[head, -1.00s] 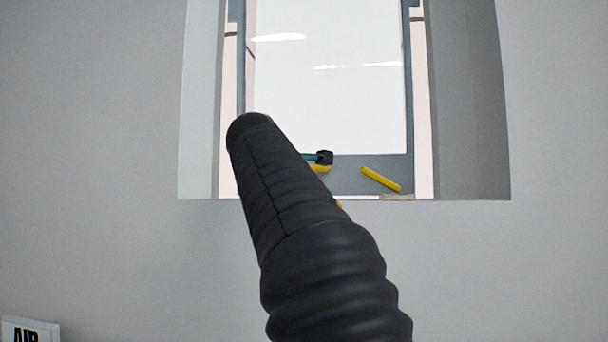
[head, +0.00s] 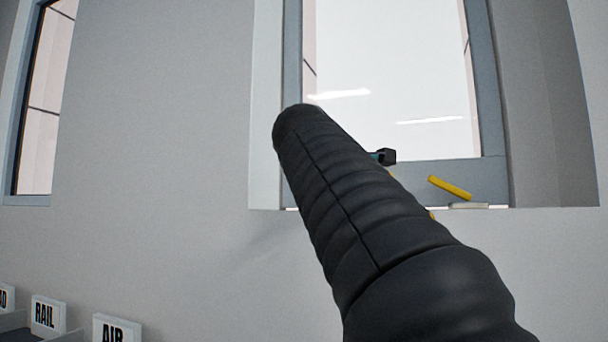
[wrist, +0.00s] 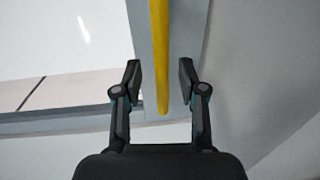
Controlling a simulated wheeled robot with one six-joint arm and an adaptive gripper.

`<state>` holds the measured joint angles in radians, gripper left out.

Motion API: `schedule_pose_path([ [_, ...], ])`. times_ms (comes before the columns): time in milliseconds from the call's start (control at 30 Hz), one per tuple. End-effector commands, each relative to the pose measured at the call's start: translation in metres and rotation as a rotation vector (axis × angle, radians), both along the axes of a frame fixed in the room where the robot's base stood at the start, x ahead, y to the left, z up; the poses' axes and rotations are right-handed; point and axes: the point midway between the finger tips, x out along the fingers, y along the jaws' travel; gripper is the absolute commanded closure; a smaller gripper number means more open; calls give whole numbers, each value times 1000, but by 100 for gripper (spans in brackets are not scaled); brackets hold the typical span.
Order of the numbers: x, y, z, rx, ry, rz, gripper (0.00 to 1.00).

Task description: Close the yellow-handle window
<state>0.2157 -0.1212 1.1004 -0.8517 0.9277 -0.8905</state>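The window (head: 488,100) has a grey-blue sash around a pale pane. In the head view the sash fills the opening, with no side gap visible; whether it is fully shut I cannot tell. A slanted yellow bar (head: 450,188) is at its lower right rail, and smaller yellow bits show beside my arm, mostly hidden. In the wrist view a long yellow handle (wrist: 159,50) runs between the fingers of my gripper (wrist: 160,80). The fingers are apart, with space on both sides of the handle. In the head view my arm hides most of the gripper; one dark fingertip shows.
A grey wall surrounds the deep window recess (head: 555,110). Another window (head: 25,200) is at the far left. Below it are small signs, including RAIL (head: 47,314) and AIR (head: 116,328). The wall between the windows is clear.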

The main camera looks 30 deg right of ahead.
Motion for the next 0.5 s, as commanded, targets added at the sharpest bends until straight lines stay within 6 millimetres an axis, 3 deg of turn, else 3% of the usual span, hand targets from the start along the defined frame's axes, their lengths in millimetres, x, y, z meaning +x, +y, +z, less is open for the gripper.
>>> schedule_pose_path([
  [233,-7,8,1,1,-1,1,59],
  [500,-36,45,6,0,-1,7,59],
])
